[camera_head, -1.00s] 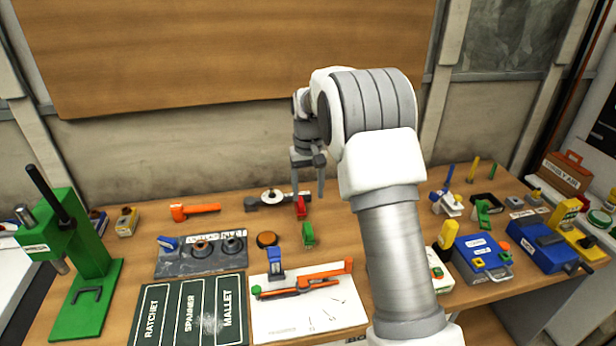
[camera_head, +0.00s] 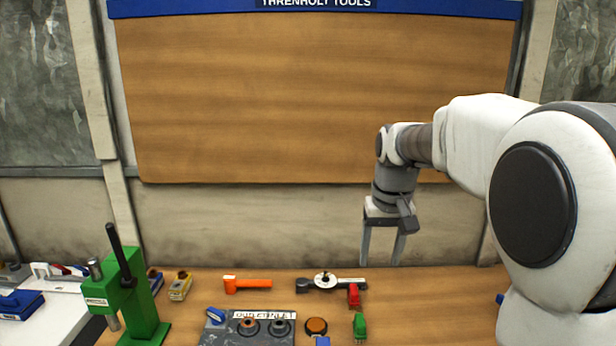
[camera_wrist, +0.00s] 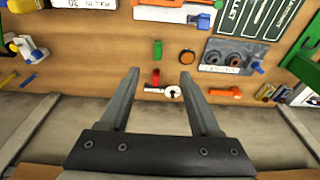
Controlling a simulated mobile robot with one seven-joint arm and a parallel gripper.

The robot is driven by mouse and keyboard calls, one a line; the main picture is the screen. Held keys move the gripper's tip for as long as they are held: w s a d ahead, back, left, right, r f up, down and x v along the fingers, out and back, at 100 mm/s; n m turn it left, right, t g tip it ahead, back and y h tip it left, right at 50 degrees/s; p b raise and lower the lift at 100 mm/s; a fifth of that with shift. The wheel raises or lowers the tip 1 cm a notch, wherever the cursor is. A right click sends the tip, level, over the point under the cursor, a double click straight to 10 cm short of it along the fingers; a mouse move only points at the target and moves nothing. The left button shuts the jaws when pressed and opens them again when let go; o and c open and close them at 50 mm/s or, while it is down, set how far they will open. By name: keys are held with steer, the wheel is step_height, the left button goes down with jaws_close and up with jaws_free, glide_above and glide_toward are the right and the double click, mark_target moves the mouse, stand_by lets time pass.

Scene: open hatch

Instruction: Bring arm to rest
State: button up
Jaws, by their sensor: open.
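My gripper (camera_head: 382,245) hangs over the back part of the wooden workbench (camera_head: 450,300), fingers pointing down, well above the surface. In the wrist view my gripper (camera_wrist: 158,78) has its two fingers spread wide, with nothing between them. Beyond the fingertips lie a green clamp-like piece (camera_wrist: 157,48), a red one (camera_wrist: 155,77) and a tool with a round white dial (camera_wrist: 172,92). My arm comes in from the right of the head view and hides the right side of the bench.
A green press (camera_head: 130,295) stands at the left of the bench. An orange-handled tool (camera_head: 247,284), the dial tool (camera_head: 325,282) and a grey socket plate (camera_head: 250,330) lie on the bench. A large wooden board (camera_head: 310,100) fills the wall behind. The air around my gripper is clear.

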steer(key=s+t, duration=0.3)
steer(key=s, duration=2.2)
steer(key=shift+t, duration=0.4)
steer(key=shift+r, duration=0.1)
